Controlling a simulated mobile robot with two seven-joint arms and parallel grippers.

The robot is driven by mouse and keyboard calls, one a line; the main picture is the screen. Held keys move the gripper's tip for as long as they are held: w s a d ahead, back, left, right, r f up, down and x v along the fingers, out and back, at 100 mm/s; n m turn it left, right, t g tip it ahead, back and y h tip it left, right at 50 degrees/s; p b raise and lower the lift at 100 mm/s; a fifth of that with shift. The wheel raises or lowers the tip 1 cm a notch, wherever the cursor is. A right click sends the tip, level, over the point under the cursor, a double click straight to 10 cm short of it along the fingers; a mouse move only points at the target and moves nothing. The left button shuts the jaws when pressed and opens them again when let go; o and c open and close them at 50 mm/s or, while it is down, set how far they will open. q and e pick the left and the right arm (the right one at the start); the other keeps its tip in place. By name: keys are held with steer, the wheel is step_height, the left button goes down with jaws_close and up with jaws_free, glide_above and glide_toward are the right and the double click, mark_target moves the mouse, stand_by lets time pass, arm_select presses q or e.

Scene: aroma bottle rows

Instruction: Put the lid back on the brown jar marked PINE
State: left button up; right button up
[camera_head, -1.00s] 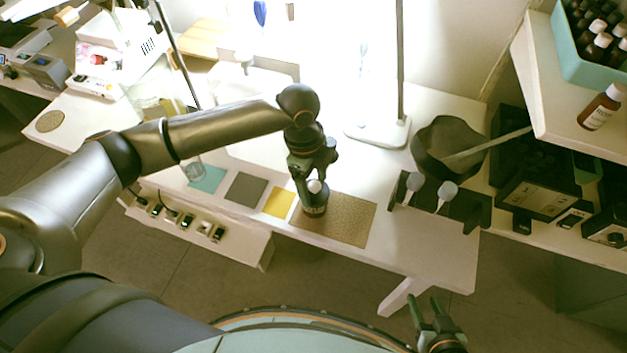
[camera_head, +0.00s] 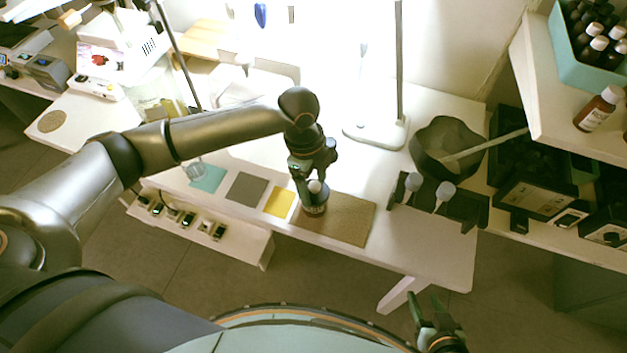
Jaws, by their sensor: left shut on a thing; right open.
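My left gripper (camera_head: 308,190) points down over the left part of the brown mat and is shut on a small white lid (camera_head: 314,187). A dark jar (camera_head: 314,206) stands upright right under it, at the left end of the mat. The lid sits at the jar's top; I cannot tell whether it is seated or only held there. The jar's marking is too small to read. My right gripper (camera_head: 428,306) is low at the bottom right, in front of the table, open and empty.
The brown mat (camera_head: 350,222) is otherwise bare. Yellow (camera_head: 279,203), grey (camera_head: 246,189) and teal (camera_head: 208,179) squares lie to its left. A dark bowl (camera_head: 440,140) and a rack (camera_head: 462,207) stand right. A brown bottle (camera_head: 598,108) stands on the shelf by a teal crate (camera_head: 575,67).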

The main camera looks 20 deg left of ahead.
arm_select(q)
steer(key=shift+p, duration=0.45)
stand_by(0.4)
steer(key=shift+f+p, duration=0.15)
steer(key=shift+p, duration=0.25)
stand_by(0.8)
steer(key=shift+p, duration=0.45)
stand_by(0.4)
stand_by(0.4)
steer(key=o, duration=1.3)
steer(key=shift+o, duration=0.2)
